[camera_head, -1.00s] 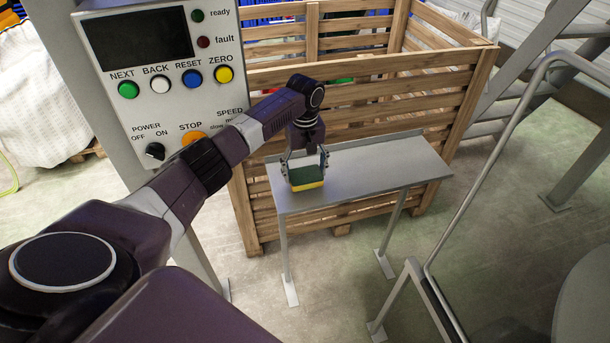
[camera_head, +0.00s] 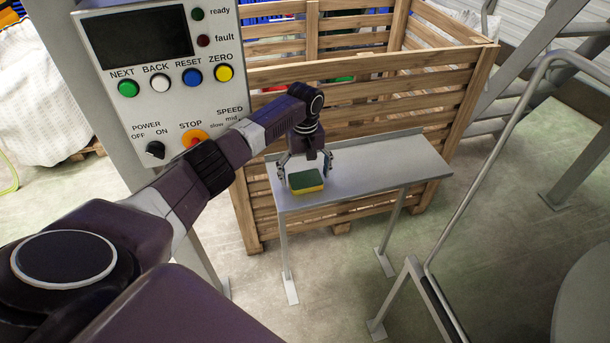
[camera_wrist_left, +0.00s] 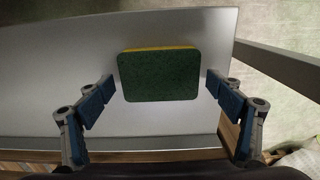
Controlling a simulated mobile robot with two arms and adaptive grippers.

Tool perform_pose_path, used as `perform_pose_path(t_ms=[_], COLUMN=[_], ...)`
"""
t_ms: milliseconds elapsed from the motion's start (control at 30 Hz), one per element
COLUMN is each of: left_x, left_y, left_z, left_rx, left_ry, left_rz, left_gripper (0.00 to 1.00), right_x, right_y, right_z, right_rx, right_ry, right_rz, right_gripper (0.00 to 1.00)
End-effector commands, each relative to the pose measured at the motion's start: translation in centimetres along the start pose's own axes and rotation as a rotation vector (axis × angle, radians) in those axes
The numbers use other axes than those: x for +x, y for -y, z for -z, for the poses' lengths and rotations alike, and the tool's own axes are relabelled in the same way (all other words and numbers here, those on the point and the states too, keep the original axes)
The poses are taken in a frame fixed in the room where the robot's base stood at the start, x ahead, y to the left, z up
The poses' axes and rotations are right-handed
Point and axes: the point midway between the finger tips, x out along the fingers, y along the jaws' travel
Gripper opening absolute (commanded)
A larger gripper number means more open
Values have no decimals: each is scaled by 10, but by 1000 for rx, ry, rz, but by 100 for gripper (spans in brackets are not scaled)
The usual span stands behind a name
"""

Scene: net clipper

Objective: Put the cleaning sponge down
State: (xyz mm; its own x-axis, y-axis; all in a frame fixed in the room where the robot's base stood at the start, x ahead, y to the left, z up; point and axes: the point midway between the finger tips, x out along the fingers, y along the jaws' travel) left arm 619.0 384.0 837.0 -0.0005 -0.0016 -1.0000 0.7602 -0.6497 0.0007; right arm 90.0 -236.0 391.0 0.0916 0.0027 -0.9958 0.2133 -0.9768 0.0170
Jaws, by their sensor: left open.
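The cleaning sponge (camera_head: 306,181), green on top and yellow below, lies on the grey metal shelf table (camera_head: 375,172) near its left end. In the left wrist view the sponge (camera_wrist_left: 158,76) shows its green face, with a strip of yellow along the far edge. My left gripper (camera_head: 306,178) is open around it, one finger on each side. The left wrist view shows a gap between each blue fingertip of the gripper (camera_wrist_left: 161,88) and the sponge. My right gripper is not in view.
A slatted wooden crate (camera_head: 370,85) stands right behind the table. A control panel (camera_head: 160,75) with coloured buttons is at the left. A metal handrail (camera_head: 485,180) rises at the right. The table's right part is clear.

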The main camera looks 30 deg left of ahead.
Motion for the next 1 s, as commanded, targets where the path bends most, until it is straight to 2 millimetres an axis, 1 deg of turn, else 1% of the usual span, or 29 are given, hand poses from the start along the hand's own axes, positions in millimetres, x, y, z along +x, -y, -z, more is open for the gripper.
perform_pose_path(t_ms=[167,267,500,633,700,800,1000], left_x=[-13,-32,-83,-105,-113,-120,-124], left_y=[-1,-1,-1,-1,-1,0,0], left_z=[1,1,1,0,0,0,0], left_rx=[0,0,0,0,0,0,0], left_ry=[-1,-3,-2,-1,0,1,1], left_rz=[-2,-4,-3,-3,-2,-1,-1], left_gripper=[85,85,85,85,85,85,85], right_x=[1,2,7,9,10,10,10], right_y=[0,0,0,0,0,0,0], right_z=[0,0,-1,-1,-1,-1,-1], right_rx=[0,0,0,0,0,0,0], right_ry=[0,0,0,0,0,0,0], right_rz=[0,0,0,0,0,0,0], right_gripper=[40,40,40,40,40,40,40])
